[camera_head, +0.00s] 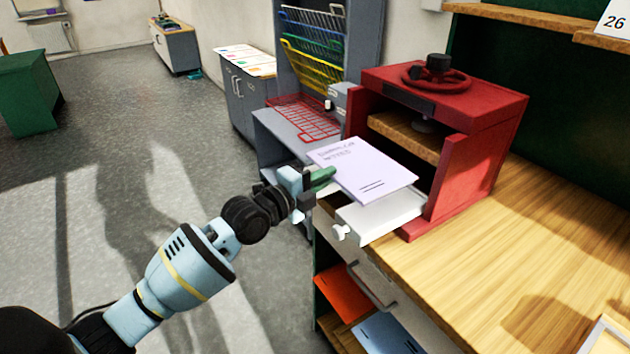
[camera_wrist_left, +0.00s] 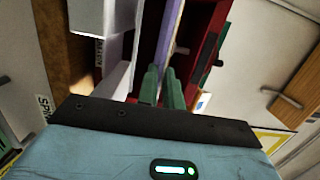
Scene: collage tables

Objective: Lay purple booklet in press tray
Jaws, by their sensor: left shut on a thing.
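The purple booklet (camera_head: 362,173) is a thin pale-lilac sheet with print on its cover. My left gripper (camera_head: 322,177) is shut on its left edge. In the left wrist view the green fingertips (camera_wrist_left: 163,86) pinch the booklet (camera_wrist_left: 174,36), seen edge-on. The white press tray (camera_head: 384,216) with a round knob sticks out of the front of the red press (camera_head: 476,135). The booklet is over the tray's far part and the press opening, and hides part of both. A gap shows between booklet and tray (camera_wrist_left: 108,48) in the wrist view. My right gripper is out of view.
The press stands on a wooden bench (camera_head: 500,250) with clear room at its right. A shelf below holds an orange folder (camera_head: 343,291) and a blue folder (camera_head: 388,332). A rack with coloured wire baskets (camera_head: 312,62) stands behind. A red wire basket (camera_head: 303,118) is beyond the booklet.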

